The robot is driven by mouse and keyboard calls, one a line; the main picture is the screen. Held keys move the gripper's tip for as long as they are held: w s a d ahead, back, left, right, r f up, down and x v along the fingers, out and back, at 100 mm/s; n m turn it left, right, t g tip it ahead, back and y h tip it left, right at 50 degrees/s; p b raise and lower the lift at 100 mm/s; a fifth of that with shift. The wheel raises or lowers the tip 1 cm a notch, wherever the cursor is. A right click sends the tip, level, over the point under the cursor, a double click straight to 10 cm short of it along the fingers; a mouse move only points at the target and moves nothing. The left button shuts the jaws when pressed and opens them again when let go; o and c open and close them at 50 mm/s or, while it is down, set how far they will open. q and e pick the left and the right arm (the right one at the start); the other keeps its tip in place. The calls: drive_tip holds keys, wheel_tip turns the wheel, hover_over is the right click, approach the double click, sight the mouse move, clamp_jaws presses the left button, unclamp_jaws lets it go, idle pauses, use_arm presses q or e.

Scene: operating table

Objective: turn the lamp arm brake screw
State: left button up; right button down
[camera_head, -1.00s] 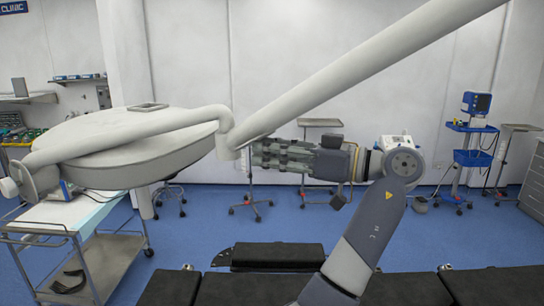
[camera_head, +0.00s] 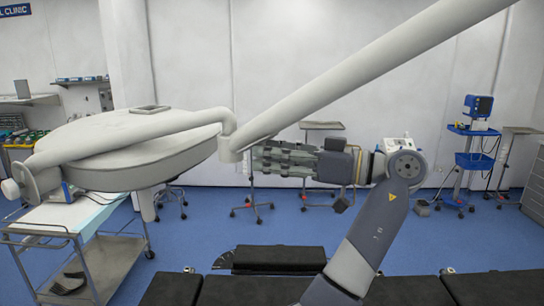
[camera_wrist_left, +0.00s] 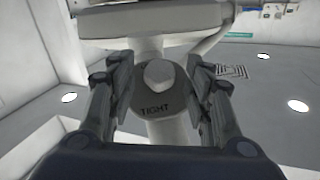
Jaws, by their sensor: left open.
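The surgical lamp's large pale head (camera_head: 130,150) hangs at the left in the head view. Its joint (camera_head: 231,146) meets a thick white lamp arm (camera_head: 370,70). My left gripper (camera_head: 256,161) reaches in beside this joint, pointing left. In the left wrist view the brake screw, a pale pointed knob (camera_wrist_left: 158,74), sits on a grey disc marked TIGHT. The fingers of my left gripper (camera_wrist_left: 157,66) are open on both sides of the knob, with visible gaps. The screw cannot be made out in the head view. My right gripper is not in view.
The lamp arm slants up to the right above my left arm. The black operating table (camera_head: 420,288) runs along the bottom. A steel trolley (camera_head: 110,262) stands at the left, a blue equipment stand (camera_head: 476,150) at the right.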

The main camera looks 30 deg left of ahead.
use_arm(q)
drive_tip(key=v, duration=0.7)
drive_tip(key=s+d+m+t+h+b, duration=0.2)
drive_tip(key=s+m+t, duration=0.2)
drive_tip(key=s+t, duration=0.7)
drive_tip(key=w+a+t+p, duration=0.1)
drive_tip(key=w+a+p, duration=0.1)
drive_tip(key=a, duration=0.1)
drive_tip(key=w+a+p, duration=0.2)
drive_tip(key=w+a, duration=0.1)
drive_tip(key=w+a+t+p, duration=0.1)
drive_tip(key=w+a, duration=0.2)
drive_tip(key=shift+w+a+t+h+p, duration=0.1)
drive_tip(key=shift+a+t+h+p, duration=0.1)
drive_tip(key=shift+t+h+p, duration=0.15)
